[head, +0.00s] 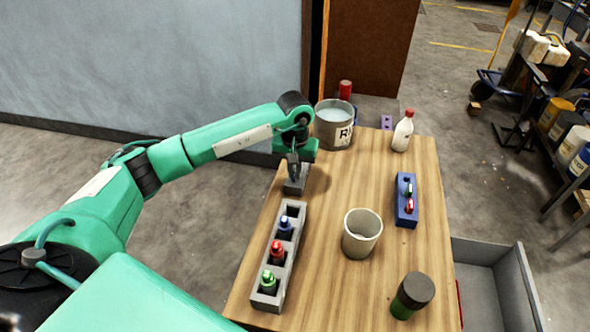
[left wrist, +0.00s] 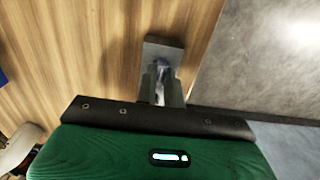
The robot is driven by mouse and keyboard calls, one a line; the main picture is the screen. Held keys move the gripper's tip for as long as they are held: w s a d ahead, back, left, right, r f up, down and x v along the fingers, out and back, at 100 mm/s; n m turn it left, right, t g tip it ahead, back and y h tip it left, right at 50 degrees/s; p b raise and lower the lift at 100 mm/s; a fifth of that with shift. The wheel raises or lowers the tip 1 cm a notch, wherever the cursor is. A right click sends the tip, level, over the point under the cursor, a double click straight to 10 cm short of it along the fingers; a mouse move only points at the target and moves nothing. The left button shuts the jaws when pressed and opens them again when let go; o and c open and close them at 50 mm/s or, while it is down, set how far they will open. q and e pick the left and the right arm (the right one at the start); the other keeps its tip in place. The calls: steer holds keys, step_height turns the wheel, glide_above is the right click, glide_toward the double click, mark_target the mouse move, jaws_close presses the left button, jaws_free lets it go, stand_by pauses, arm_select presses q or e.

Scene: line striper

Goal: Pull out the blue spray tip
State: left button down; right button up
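My left gripper (head: 293,172) is over a small grey block (head: 294,187) at the table's left edge, pointing down. In the left wrist view its fingers (left wrist: 161,82) are close together in front of the grey block (left wrist: 165,48). A small bluish piece (left wrist: 162,65) shows between the fingertips; whether they grip it I cannot tell. A blue-topped tip (head: 285,224) stands in the far part of the long grey holder (head: 295,212), nearer the front than the gripper. A red tip (head: 277,248) and a green tip (head: 267,279) stand in the same holder. My right gripper is not in view.
A paint can (head: 334,128) stands behind the gripper, close to the arm. A white bottle (head: 402,132), a blue holder (head: 406,212) with small coloured pieces, an empty cup (head: 361,236) and a dark-lidded jar (head: 411,297) stand further right. The table's middle is mostly clear.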

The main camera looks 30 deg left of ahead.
arm_select(q)
steer(key=shift+r, duration=0.6)
stand_by(0.3)
steer(key=shift+r, duration=0.1)
steer(key=shift+r+p, duration=0.9)
steer(key=shift+r, duration=1.55)
